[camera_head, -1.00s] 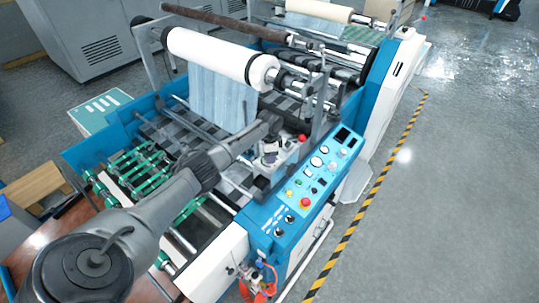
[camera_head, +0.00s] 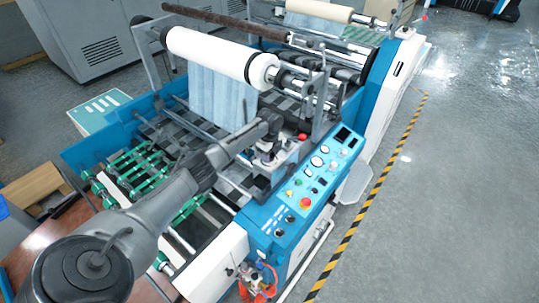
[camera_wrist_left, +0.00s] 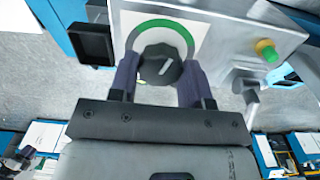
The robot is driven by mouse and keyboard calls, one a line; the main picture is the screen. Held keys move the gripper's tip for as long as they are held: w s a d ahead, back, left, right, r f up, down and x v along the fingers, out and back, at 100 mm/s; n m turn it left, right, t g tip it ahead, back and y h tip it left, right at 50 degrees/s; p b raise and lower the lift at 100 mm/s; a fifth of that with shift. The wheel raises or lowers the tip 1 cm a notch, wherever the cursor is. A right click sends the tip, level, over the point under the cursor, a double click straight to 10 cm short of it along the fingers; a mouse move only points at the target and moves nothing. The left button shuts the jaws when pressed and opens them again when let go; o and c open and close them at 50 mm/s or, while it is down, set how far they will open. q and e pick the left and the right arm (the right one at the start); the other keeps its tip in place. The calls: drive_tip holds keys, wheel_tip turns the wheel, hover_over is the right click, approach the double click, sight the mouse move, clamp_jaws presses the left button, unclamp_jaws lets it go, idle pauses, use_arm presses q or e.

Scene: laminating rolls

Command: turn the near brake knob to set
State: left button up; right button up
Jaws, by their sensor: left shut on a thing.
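The brake knob (camera_wrist_left: 160,69) is a dark round knob with a pale pointer line, seen in the left wrist view. It sits on a white plate (camera_wrist_left: 195,26) with a green arc around its far side. The pointer line slants up to the right. My left gripper (camera_wrist_left: 160,80) is shut on the knob, one finger on each side. In the head view my left gripper (camera_head: 266,158) is at the grey box beside the roll stand; the arm and gripper hide the knob there. My right gripper is not in view.
A yellow-green button (camera_wrist_left: 267,50) stands on the same grey panel. In the head view a blue control panel (camera_head: 295,215) with several buttons lies in front of the box. A white roll (camera_head: 220,58) hangs behind it. The floor at right is clear.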

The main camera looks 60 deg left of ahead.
use_arm(q)
drive_tip(key=shift+r+m, duration=0.1)
drive_tip(key=shift+m, duration=0.6)
drive_tip(key=o, duration=0.9)
drive_tip(key=shift+o, duration=0.2)
drive_tip(key=shift+r, duration=0.35)
wheel_tip(320, 180, up, 13)
drive_tip(key=b, duration=0.2)
